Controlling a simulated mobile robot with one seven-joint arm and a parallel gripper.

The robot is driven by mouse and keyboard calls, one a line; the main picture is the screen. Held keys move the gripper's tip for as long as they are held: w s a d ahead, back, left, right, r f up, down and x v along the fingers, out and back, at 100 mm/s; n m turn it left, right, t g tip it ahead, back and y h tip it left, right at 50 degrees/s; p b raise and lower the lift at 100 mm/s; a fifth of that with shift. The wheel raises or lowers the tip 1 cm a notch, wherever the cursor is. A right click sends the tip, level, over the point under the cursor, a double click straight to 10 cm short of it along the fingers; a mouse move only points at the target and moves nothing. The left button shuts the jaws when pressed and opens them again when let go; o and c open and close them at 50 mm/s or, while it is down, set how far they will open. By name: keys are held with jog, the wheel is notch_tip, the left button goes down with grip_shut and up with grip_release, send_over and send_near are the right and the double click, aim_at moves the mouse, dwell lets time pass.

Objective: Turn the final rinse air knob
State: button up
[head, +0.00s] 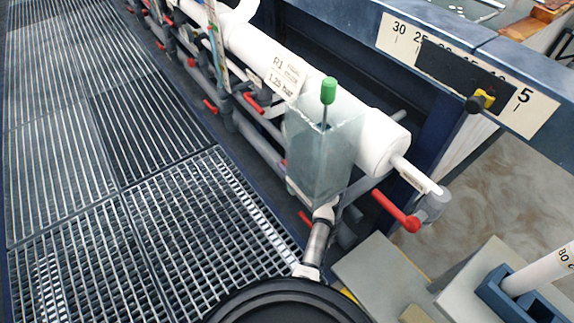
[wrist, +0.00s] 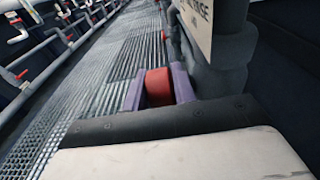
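In the wrist view, two purple fingers of my gripper (wrist: 158,92) stand on either side of a red knob (wrist: 159,86). The red part fills the narrow gap between them, so my gripper looks shut on it. The knob's far end and its stem are hidden. A white label (wrist: 196,22) just right of the fingers is cut off and shows the word RINSE. I cannot make out my gripper in the head view.
A white pipe (head: 378,140) with several red-handled valves runs beside the grating (head: 75,150). A clear box (head: 340,150) with a green-topped rod (head: 328,90) stands against it. A red lever (head: 395,212) sticks out at the near end. A scale board (head: 535,108) is at upper right.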

jog(key=shift+o, duration=0.6)
jog(key=shift+s+d+r, duration=0.1)
jog(key=shift+s+d, duration=0.1)
jog(key=shift+s, duration=0.05)
jog(key=p+v, duration=0.6)
jog(key=v, duration=0.7)
jog(key=shift+s, duration=0.15)
